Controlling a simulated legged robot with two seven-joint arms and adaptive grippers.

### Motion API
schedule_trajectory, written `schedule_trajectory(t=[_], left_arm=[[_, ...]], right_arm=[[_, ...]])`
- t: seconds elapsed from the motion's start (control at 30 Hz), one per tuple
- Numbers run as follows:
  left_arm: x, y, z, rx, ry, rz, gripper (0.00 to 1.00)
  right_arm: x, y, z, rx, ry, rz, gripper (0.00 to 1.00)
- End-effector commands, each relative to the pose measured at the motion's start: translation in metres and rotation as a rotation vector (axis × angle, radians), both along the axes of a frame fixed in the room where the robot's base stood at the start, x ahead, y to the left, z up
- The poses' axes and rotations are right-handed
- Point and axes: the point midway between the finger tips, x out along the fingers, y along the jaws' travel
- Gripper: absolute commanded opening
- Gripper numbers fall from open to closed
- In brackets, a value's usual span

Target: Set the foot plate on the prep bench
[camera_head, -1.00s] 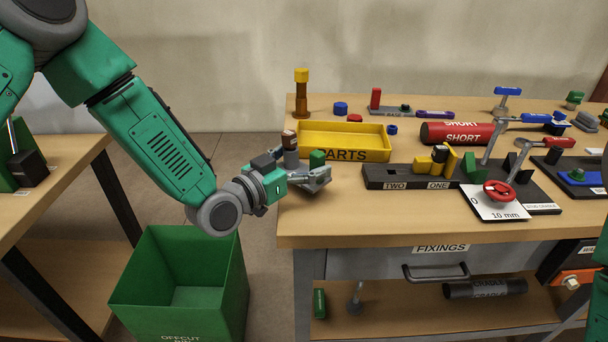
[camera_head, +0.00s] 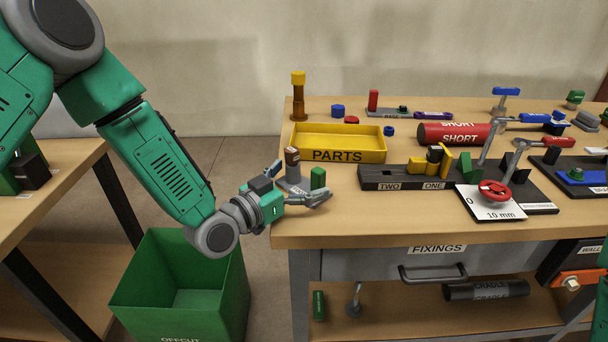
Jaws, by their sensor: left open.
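A small grey plate (camera_head: 297,185), which looks like the foot plate, lies on the left end of the wooden bench (camera_head: 345,229). A grey post with a brown and black top (camera_head: 292,160) stands at it. A small green block (camera_head: 318,178) is at its right; whether it is fixed to the plate I cannot tell. My left gripper (camera_head: 299,184) is open at the bench's left edge, its fingers spread at the near side of the plate. It partly hides the plate, and contact is unclear. My right gripper is out of view.
Behind is a yellow PARTS tray (camera_head: 338,155); to the right, a dark TWO/ONE block (camera_head: 405,185) and a 10 mm plate with red handwheel (camera_head: 494,191). A green offcut bin (camera_head: 180,290) stands below left. Another table (camera_head: 62,180) is farther left.

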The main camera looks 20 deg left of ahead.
Motion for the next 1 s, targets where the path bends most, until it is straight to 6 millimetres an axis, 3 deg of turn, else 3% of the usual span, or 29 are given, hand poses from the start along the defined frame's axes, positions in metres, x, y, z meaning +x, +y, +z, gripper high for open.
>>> schedule_trajectory(t=[0.4, 0.6, 0.8, 0.87, 0.97, 1.0], left_arm=[[-0.073, 0.044, 0.0, -0.002, 0.002, 0.004, 1.0], [-0.088, 0.05, 0.0, 0.0, 0.001, 0.002, 1.0], [-0.09, 0.051, -0.001, 0.003, 0.007, 0.001, 1.0], [-0.093, 0.05, -0.011, 0.013, 0.043, 0.001, 1.0], [-0.11, 0.047, -0.056, 0.061, 0.216, 0.001, 1.0], [-0.122, 0.047, -0.082, 0.09, 0.32, 0.006, 1.0]], right_arm=[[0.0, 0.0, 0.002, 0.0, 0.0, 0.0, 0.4], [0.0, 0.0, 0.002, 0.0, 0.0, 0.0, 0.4], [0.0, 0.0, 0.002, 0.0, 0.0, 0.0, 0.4], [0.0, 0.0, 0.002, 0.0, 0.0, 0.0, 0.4], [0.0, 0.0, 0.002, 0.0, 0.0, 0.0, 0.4], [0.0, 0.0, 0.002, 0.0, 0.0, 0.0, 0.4]])
